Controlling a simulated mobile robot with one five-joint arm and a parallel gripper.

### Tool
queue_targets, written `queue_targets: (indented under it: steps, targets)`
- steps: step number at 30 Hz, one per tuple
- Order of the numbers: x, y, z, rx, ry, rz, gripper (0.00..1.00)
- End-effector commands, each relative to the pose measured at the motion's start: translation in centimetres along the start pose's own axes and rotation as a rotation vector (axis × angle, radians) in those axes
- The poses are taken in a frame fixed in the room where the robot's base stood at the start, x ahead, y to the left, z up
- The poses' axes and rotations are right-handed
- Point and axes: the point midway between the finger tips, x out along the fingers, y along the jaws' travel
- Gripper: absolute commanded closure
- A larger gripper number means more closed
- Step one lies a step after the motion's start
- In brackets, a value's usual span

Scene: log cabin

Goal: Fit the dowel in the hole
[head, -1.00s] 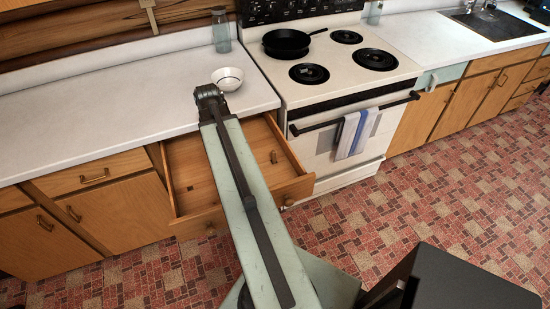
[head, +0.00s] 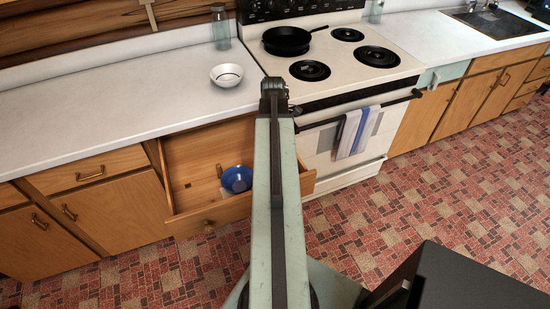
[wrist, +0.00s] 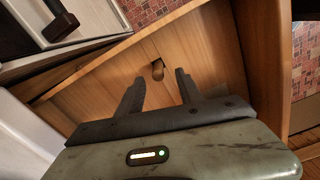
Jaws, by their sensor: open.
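A short wooden dowel (wrist: 157,73) shows in the wrist view, inside the open wooden drawer (wrist: 205,50). A small dark square patch (wrist: 155,62) is right behind it; I cannot tell whether it is a hole or a shadow. My gripper (wrist: 158,77) is open and empty over the drawer. In the picture the dowel lies between its fingertips, apparently beyond them. In the head view the drawer (head: 195,156) has a small dark square mark (head: 187,184), perhaps a hole, at its left. My arm hides the drawer's right part and the gripper there.
A blue bowl (head: 236,179) is in the drawer, close left of my arm. A white bowl (head: 226,75) and a glass bottle (head: 220,28) stand on the counter (head: 100,108). The stove (head: 345,70), with a black pan (head: 286,40), is to the right.

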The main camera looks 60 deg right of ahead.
Motion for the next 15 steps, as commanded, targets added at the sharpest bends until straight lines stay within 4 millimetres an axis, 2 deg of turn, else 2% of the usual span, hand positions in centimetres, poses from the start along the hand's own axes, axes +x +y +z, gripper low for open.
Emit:
queue_targets:
  steps: [1,6,9,14,15]
  targets:
    - [1.4,0.1,0.1,0.001,0.000,0.000,0.57]
    - [4.4,0.2,0.3,0.001,0.000,0.000,0.57]
    - [4.8,0.2,0.3,0.001,0.000,0.000,0.57]
    - [4.4,0.2,0.3,0.001,0.000,0.000,0.57]
    - [4.4,0.2,0.4,0.001,0.000,0.000,0.60]
